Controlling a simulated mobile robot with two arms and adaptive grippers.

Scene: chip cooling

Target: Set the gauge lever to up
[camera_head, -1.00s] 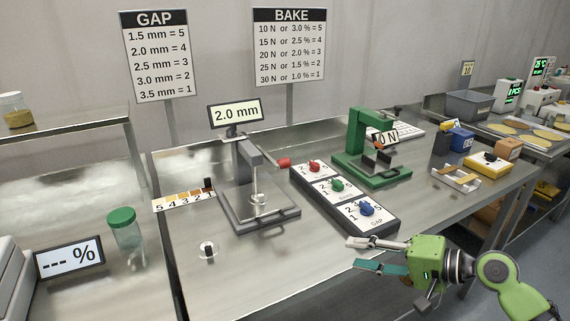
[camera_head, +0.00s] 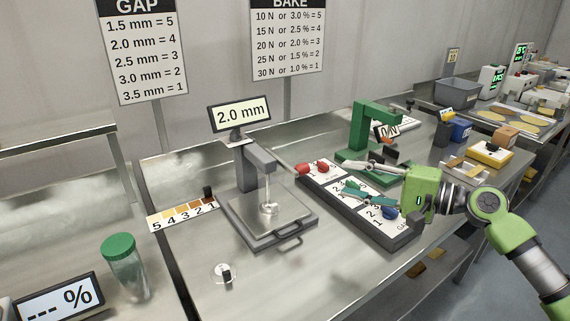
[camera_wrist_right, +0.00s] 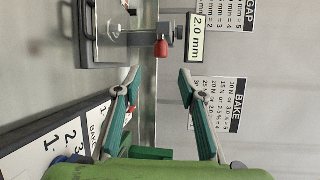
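The gauge (camera_head: 248,172) is a grey press-like stand on a square plate, with a screen (camera_head: 239,114) reading 2.0 mm. Its lever reaches right and slightly down to a red knob (camera_head: 303,169). My right gripper (camera_head: 337,181) is open and empty, to the right of the knob, above the dial panel. In the right wrist view the red knob (camera_wrist_right: 161,48) appears between and beyond the open fingertips (camera_wrist_right: 158,76), with no visible contact. My left gripper is not in view.
A green-lidded jar (camera_head: 120,262) stands at the left. The metal table in front of the gauge is mostly clear.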

